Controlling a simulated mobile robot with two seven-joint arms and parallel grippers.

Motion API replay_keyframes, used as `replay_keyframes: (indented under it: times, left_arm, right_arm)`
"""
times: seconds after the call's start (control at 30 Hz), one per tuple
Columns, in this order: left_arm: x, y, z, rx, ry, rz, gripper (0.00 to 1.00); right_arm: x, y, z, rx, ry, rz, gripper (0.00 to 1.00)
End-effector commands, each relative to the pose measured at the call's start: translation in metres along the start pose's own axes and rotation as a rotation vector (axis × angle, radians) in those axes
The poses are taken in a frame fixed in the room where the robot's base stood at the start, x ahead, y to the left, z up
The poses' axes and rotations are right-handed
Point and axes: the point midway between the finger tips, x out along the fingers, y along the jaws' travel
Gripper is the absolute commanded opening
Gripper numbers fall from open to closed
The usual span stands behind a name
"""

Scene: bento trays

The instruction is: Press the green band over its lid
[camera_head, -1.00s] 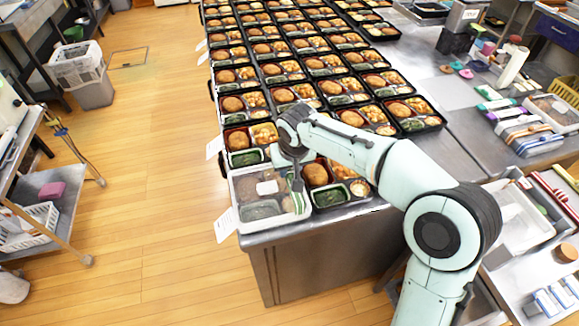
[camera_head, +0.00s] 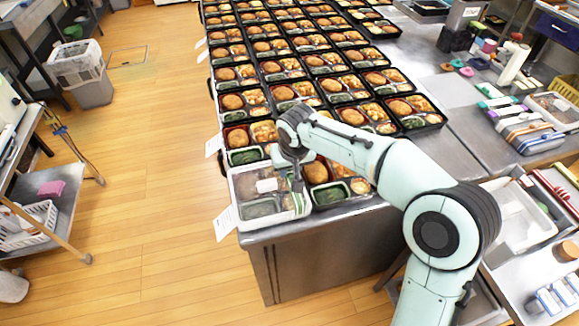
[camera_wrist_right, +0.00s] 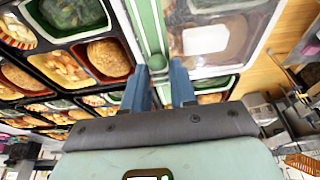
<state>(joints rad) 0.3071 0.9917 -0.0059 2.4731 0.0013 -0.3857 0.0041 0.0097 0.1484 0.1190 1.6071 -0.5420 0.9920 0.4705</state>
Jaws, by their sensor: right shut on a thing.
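The bento tray under a clear lid (camera_head: 262,209) sits at the near left corner of the steel table. The lid also shows in the right wrist view (camera_wrist_right: 205,40), with a white label on it. The green band (camera_wrist_right: 146,25) runs along the lid's edge in the wrist view, between the covered tray and the open tray beside it. My right gripper (camera_head: 297,182) is over the lid's right edge. In the wrist view its blue-grey fingers (camera_wrist_right: 160,72) are shut on the green band, near a small round knob. My left gripper is out of view.
Rows of open bento trays (camera_head: 316,196) fill the table behind and right of the lidded tray. A white paper tag (camera_head: 225,223) hangs at the table's left edge. Wrapped packs (camera_head: 522,130) lie on the right counter.

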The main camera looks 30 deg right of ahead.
Motion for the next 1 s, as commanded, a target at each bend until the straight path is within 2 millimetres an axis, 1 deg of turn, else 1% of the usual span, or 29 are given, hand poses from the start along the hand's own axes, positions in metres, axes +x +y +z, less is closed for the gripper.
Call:
replay_keyframes:
  times: [0.8, 1.0]
  left_arm:
    - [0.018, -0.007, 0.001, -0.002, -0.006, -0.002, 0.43]
    - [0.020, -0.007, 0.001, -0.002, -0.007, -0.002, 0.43]
  right_arm:
    - [0.025, 0.000, 0.008, 0.000, 0.000, 0.000, 0.00]
    - [0.027, 0.000, 0.009, 0.000, 0.000, 0.000, 0.00]
